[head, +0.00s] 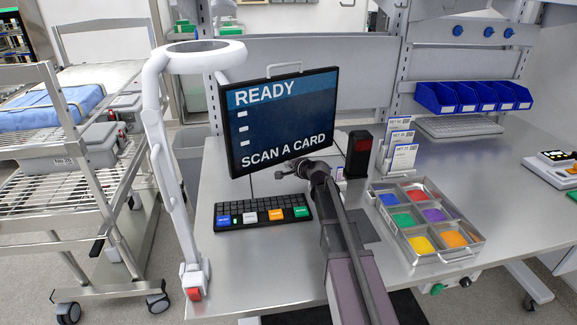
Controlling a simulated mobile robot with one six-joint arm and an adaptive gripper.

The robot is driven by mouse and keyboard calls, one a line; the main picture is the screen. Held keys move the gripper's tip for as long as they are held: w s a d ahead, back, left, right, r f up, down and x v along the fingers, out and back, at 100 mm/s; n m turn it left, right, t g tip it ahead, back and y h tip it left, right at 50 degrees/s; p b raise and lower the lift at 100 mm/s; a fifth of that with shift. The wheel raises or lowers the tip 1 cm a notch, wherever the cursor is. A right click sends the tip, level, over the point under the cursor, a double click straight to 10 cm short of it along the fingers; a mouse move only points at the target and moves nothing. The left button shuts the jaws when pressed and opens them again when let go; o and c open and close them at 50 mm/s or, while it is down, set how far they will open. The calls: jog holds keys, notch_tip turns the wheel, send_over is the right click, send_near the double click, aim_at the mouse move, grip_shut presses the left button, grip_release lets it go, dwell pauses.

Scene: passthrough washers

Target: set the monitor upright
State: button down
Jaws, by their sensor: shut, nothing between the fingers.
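The monitor (280,120) stands on the bench behind the keyboard. Its dark blue screen reads "READY" and "SCAN A CARD", and it has a grey handle (284,68) on top. The screen faces me, turned somewhat; it looks close to upright, but I cannot tell whether it leans slightly back or forward. My gripper (291,173) is shut and empty, just in front of the monitor's lower edge. I cannot tell whether it touches the monitor. My gripper and arm hide part of the monitor's base.
A black keyboard (262,213) lies in front of the monitor. A white ring lamp (165,165) stands at left. A metal tray of coloured compartments (463,262), card holders (400,145) and a black device with a red window (359,154) are at right. Blue bins (470,97) hang behind.

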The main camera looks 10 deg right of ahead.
jog(key=s+d, duration=0.1)
jog(key=s, duration=0.3)
jog(key=s+d, duration=0.2)
jog(key=s, duration=0.2)
jog(key=s+d, duration=0.2)
jog(key=s, duration=0.2)
jog(key=shift+s, duration=0.4)
jog(key=shift+r, duration=0.15)
